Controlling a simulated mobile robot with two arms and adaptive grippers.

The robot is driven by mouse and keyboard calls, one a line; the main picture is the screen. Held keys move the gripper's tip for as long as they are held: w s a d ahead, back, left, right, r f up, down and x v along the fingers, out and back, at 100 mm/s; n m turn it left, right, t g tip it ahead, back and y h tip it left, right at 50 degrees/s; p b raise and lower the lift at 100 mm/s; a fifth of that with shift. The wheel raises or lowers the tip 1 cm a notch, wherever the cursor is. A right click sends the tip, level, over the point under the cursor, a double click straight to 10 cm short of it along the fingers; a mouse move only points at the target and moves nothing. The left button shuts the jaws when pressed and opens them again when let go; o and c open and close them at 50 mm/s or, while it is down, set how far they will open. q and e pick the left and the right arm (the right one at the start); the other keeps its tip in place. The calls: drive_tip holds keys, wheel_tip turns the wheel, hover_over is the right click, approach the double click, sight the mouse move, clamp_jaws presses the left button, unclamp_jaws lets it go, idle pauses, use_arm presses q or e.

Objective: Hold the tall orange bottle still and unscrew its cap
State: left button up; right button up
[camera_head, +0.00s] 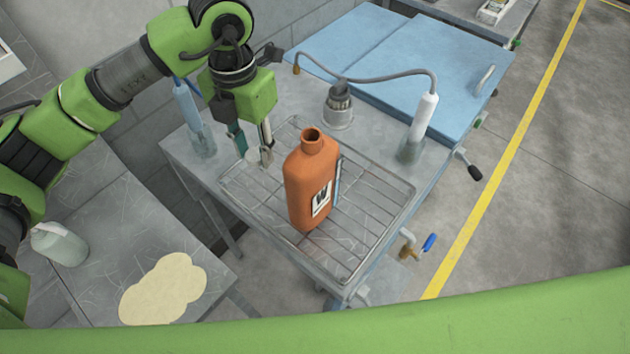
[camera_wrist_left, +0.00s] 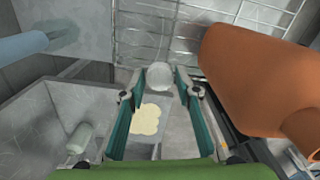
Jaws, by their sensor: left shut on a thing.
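The tall orange bottle (camera_head: 312,185) stands upright on the wire rack, with a black-and-white label and its neck open at the top. Its orange side also fills the right of the left wrist view (camera_wrist_left: 255,75). My left gripper (camera_head: 254,152) is to the left of the bottle, apart from it, pointing down. In the left wrist view the teal fingers (camera_wrist_left: 160,88) are shut on a pale round cap (camera_wrist_left: 159,75). The cap is off the bottle. No gripper is seen holding the bottle. My right gripper is not in view.
The wire rack (camera_head: 375,205) lies on a grey metal table with two hose-fed dispensers (camera_head: 422,120) and a metal fitting (camera_head: 338,108) behind. A lower table at the left bears a cream cloth-like patch (camera_head: 163,290) and a pale bottle (camera_head: 60,243). A blue-handled valve (camera_head: 428,243) juts out.

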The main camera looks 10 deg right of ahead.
sight(276, 188)
use_arm(q)
drive_tip(key=d+f+n+p, duration=0.1)
drive_tip(key=f+n, duration=0.1)
drive_tip(key=f, duration=0.1)
drive_tip(key=d+f+n+p, duration=0.1)
drive_tip(key=f+n, duration=0.1)
drive_tip(key=f, duration=0.1)
drive_tip(key=f+n+p, duration=0.2)
drive_tip(key=f, duration=0.1)
drive_tip(key=shift+d+f, duration=0.4)
drive_tip(key=shift+f, duration=0.35)
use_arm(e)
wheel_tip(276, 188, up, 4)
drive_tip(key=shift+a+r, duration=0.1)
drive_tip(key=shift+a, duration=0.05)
use_arm(q)
drive_tip(key=shift+f, duration=0.1)
drive_tip(key=shift+f+b, duration=0.2)
drive_tip(key=shift+b, duration=0.1)
drive_tip(key=o, duration=1.2)
drive_tip(key=shift+r, duration=0.1)
drive_tip(key=shift+o, duration=0.2)
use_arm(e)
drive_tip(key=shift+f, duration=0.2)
